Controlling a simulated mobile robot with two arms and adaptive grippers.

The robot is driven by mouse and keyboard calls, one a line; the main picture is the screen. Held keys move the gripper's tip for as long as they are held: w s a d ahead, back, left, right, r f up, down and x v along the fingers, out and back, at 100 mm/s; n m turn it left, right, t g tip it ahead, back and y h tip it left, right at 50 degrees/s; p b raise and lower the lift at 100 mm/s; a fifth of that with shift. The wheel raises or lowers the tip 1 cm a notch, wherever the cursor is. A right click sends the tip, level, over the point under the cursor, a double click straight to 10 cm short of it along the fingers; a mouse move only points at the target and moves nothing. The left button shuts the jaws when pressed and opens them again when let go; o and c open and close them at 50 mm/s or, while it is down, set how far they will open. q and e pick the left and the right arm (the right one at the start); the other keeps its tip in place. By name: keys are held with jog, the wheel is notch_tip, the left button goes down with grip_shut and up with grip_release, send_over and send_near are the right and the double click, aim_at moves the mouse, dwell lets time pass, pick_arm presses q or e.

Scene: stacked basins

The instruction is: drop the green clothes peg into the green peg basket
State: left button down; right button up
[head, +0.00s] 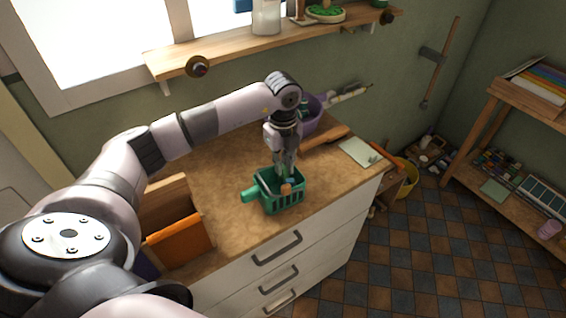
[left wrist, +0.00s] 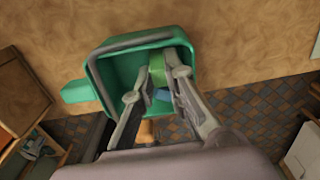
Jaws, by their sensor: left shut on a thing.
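The green peg basket (head: 271,203) stands near the front edge of the wooden countertop, its handle pointing left. My left gripper (head: 285,172) points down over the basket's opening. In the left wrist view, the basket (left wrist: 115,78) lies below the two fingers of my gripper (left wrist: 153,80). The gripper is shut on the green clothes peg (left wrist: 157,68), which shows between the fingers over the basket. Much of the peg is hidden in the head view. A blue piece (left wrist: 163,95) and an orange piece (left wrist: 146,130) show close to the fingers. My right gripper is not in view.
A purple basin (head: 311,108) stands at the back of the countertop, partly behind my arm. An orange-fronted wooden box (head: 181,241) stands left of the basket. A pale green pad (head: 358,152) lies to the right. Bare countertop (head: 228,222) lies between box and basket.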

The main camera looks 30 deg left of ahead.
pick_arm(q)
jog(key=shift+f+b, duration=0.4)
jog(key=shift+f, duration=0.25)
jog(key=shift+r, duration=0.15)
dwell(0.4)
jog(key=c, duration=1.5)
grip_release()
jog(key=shift+c, duration=0.2)
jog(key=shift+r, duration=0.1)
jog(key=shift+r+p, duration=1.25)
jog(key=shift+r, duration=0.2)
